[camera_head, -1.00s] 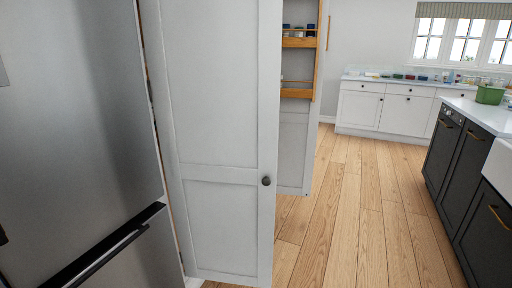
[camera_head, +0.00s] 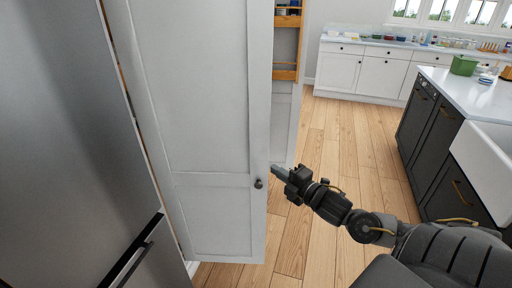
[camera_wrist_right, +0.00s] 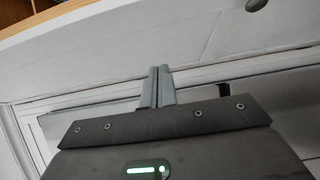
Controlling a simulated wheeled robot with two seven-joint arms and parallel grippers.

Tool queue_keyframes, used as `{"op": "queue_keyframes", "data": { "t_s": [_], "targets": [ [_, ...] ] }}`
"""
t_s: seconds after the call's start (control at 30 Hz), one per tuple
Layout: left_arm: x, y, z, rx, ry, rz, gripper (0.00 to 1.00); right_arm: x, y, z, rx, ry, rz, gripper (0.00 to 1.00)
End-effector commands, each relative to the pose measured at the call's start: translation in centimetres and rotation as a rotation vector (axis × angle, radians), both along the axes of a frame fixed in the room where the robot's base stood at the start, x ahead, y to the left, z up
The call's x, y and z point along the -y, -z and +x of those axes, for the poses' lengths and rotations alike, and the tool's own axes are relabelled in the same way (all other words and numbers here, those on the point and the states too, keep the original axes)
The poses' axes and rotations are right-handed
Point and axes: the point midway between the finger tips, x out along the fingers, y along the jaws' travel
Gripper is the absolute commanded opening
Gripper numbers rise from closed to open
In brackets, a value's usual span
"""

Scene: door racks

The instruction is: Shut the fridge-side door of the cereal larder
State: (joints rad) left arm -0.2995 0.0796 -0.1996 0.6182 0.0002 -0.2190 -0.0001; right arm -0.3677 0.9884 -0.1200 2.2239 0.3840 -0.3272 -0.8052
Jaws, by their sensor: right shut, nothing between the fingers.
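The fridge-side door (camera_head: 215,130) of the larder is a tall white panel standing open beside the steel fridge (camera_head: 60,130). Its dark round knob (camera_head: 258,183) is near the free edge. My right gripper (camera_head: 277,171) is shut and empty, its fingertips just right of the door's free edge, close to the knob. In the right wrist view the shut fingers (camera_wrist_right: 157,86) point at a white panel (camera_wrist_right: 200,45), with a dark knob (camera_wrist_right: 255,5) at the top; I cannot tell whether they touch. My left gripper is not in view.
The other larder door (camera_head: 284,115), with wooden racks (camera_head: 287,45), stands open behind. A dark island (camera_head: 440,140) with a white sink (camera_head: 485,165) is on the right. The wooden floor (camera_head: 320,150) between is clear.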

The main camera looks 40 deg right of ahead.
Motion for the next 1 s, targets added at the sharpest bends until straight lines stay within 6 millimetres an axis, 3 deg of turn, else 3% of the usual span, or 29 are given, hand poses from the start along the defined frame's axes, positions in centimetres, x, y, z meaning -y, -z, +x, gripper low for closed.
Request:
{"op": "queue_keyframes", "data": {
  "t_s": [0.27,0.6,1.0],
  "targets": [
    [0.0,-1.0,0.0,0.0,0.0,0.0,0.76,-0.3,-0.4,3.5,0.005,0.003,0.002,0.0],
    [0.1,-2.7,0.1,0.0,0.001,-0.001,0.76,-0.7,-0.4,9.8,0.002,0.005,0.003,0.0],
    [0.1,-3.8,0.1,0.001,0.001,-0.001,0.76,1.7,-0.1,12.6,0.0,0.004,0.002,0.0]
  ]
}}
